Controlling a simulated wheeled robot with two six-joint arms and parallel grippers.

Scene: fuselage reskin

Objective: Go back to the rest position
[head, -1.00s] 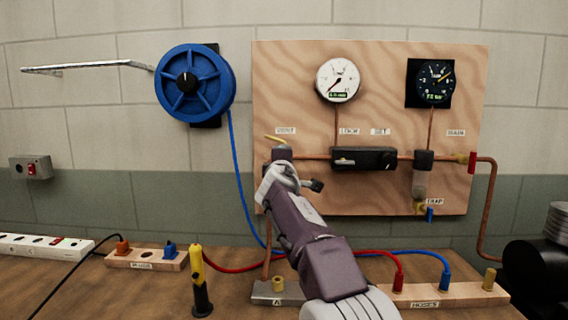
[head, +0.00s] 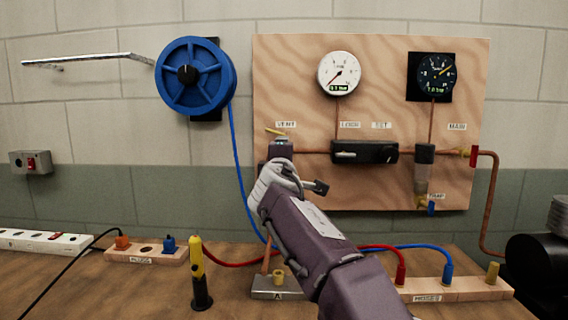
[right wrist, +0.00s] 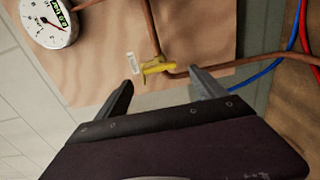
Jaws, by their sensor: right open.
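My right arm comes up from the lower right in the head view. Its right gripper (head: 280,148) is at the left part of the wooden panel, just below the yellow vent handle (head: 275,131). In the right wrist view the right gripper (right wrist: 162,80) has its two fingers spread, with nothing held between them. The yellow handle (right wrist: 158,67) on the copper pipe is just ahead of the fingertips, apart from them as far as I can tell. My left gripper is not in view.
The wooden panel (head: 290,75) carries a white gauge (head: 339,73), a dark gauge (head: 436,73) and a black regulator (head: 364,152). A blue hose reel (head: 195,77) hangs at left. A yellow-black tool (head: 198,275), hose rack (head: 460,290) and plug block (head: 145,255) are on the bench.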

